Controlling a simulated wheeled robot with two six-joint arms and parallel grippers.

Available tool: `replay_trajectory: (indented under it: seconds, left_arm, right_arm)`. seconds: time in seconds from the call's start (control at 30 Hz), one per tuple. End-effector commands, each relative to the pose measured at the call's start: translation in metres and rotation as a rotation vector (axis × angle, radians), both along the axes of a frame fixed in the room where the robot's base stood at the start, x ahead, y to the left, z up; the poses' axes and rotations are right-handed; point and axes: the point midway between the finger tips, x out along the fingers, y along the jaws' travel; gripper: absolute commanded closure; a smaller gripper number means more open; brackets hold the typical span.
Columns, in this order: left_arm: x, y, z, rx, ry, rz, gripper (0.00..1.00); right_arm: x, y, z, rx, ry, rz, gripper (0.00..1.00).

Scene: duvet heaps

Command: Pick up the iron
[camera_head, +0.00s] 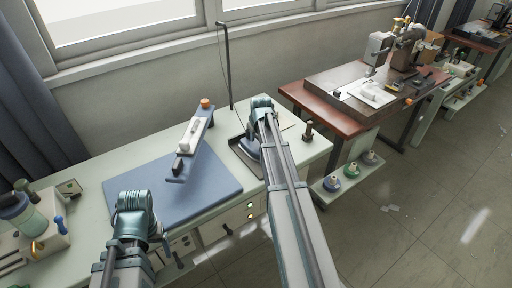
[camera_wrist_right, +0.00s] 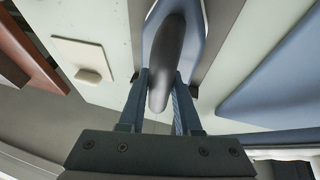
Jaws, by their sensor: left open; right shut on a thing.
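The iron (camera_head: 250,150) has a blue-grey body and sits at a dark tray or rest near the right end of the pale table, partly hidden by my right arm. In the right wrist view the iron's dark rounded handle (camera_wrist_right: 168,55) lies between the fingers of my right gripper (camera_wrist_right: 161,76), which is shut on it. My right gripper also shows in the head view (camera_head: 262,106), above the iron. I cannot tell whether the iron touches its rest. My left gripper (camera_head: 131,203) is open and empty over the front left corner of the blue ironing pad (camera_head: 218,180).
A narrow sleeve board (camera_head: 207,116) with a white piece stands on the pad. A thin upright pole (camera_head: 228,70) rises behind the iron. A bottle and small items (camera_head: 22,215) crowd the left end. A sewing table (camera_head: 345,122) stands to the right.

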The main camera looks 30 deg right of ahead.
Motion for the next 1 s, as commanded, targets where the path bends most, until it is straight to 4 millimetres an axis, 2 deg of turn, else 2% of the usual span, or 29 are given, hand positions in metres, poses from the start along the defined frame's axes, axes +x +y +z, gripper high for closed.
replay_trajectory:
  seconds: [0.27,0.47,0.67,1.0]
  left_arm:
    - [0.0,0.0,0.002,0.0,0.0,0.0,0.21]
    - [0.0,0.0,0.013,0.0,0.0,0.0,0.21]
    - [0.0,0.0,0.034,0.0,0.0,0.0,0.21]
    - [0.0,0.0,0.08,0.0,0.0,0.0,0.21]
  right_arm:
    - [0.0,0.0,0.002,-0.001,-0.001,0.0,1.0]
    - [0.0,0.0,0.013,-0.001,-0.001,0.0,1.0]
    - [0.0,0.0,0.034,-0.001,-0.001,0.0,1.0]
    - [0.0,0.0,0.081,-0.001,-0.002,0.0,1.0]
